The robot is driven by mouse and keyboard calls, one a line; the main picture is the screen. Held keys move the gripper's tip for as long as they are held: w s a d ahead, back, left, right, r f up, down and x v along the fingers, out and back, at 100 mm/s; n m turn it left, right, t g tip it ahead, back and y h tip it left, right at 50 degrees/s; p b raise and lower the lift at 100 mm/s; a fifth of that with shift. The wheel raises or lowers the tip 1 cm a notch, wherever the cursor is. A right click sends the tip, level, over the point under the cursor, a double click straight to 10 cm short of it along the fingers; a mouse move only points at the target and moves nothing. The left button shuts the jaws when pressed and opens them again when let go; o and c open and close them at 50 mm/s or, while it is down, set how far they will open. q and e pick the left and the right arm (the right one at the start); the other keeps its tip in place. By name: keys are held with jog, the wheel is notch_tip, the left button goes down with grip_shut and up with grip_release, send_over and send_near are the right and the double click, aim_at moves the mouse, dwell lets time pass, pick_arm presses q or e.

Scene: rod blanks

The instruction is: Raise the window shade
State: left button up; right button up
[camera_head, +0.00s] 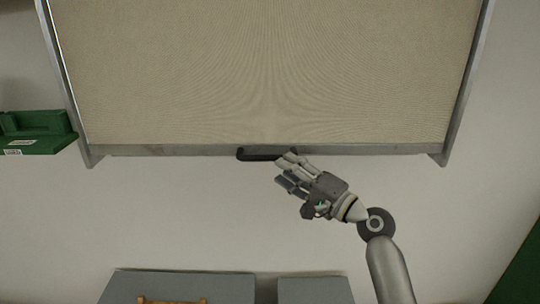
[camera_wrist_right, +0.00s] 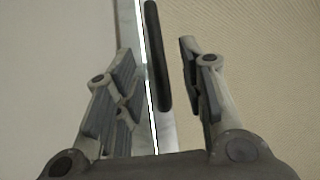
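The beige window shade (camera_head: 270,75) hangs down inside a grey metal frame, its grey bottom bar (camera_head: 370,149) level with the lower ends of the side rails. A black handle (camera_head: 258,154) is on the middle of that bar. My right gripper (camera_head: 283,170) is at the handle's right end in the head view. In the right wrist view, the gripper (camera_wrist_right: 158,85) is open, and the handle (camera_wrist_right: 157,60) shows between its two fingers with gaps on both sides. I cannot tell how deep the handle sits between them. My left gripper is not in view.
A green bin (camera_head: 38,132) is at the left on the wall. Grey panels or boxes (camera_head: 185,287) stand at the bottom, with a small orange-brown object (camera_head: 172,300) before them. A green surface (camera_head: 520,270) shows at the lower right. The wall below the shade is bare.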

aim_at(272, 160)
jog(key=x, duration=0.5)
jog(key=shift+w+d+f+p, duration=0.1)
jog(key=shift+w+d+p, duration=0.05)
jog(key=shift+p, duration=0.15)
jog(key=shift+x, duration=1.1)
jog(key=shift+f, duration=0.1)
jog(key=c, duration=0.5)
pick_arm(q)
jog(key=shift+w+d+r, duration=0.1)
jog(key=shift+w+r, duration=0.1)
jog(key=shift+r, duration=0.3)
pick_arm(e)
grip_shut()
